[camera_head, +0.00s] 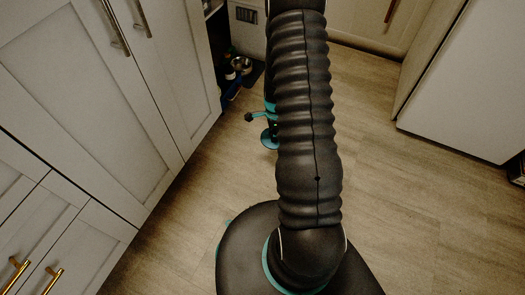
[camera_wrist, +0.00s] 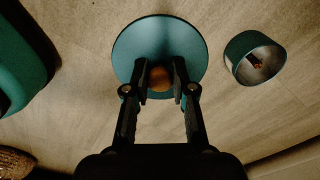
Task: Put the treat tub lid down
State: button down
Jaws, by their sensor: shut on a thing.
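The treat tub lid is a teal disc (camera_wrist: 160,35) with a round wooden knob (camera_wrist: 160,82), seen in the wrist view. My gripper (camera_wrist: 160,75) is shut on the knob, with one finger on each side. The floor shows all around the lid; I cannot tell whether the lid touches it. An open teal tub (camera_wrist: 236,47) is on the floor to the right of the lid, apart from it, with a small brown piece inside. In the head view my arm hides most of the gripper and lid.
A woven item (camera_wrist: 14,162) shows at the lower left of the wrist view. In the head view, cabinets (camera_head: 95,90) line the left, and a metal bowl (camera_head: 242,64) is near the back. A white unit (camera_head: 470,85) stands right. Wooden floor (camera_head: 400,190) is clear right of my arm.

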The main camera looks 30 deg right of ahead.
jog(key=s+d+f+m+b, duration=0.1)
jog(key=s+d+f+m, duration=0.2)
jog(key=d+f+m, duration=0.3)
jog(key=m+b, duration=0.1)
send_over(262, 149)
notch_tip(262, 149, down, 6)
jog(key=shift+d+f, duration=0.1)
jog(key=shift+f, duration=0.05)
jog(key=shift+f+b, duration=0.4)
jog(key=shift+f, duration=1.55)
jog(key=shift+f, duration=0.1)
jog(key=c, duration=1)
grip_release()
jog(key=shift+o, duration=0.2)
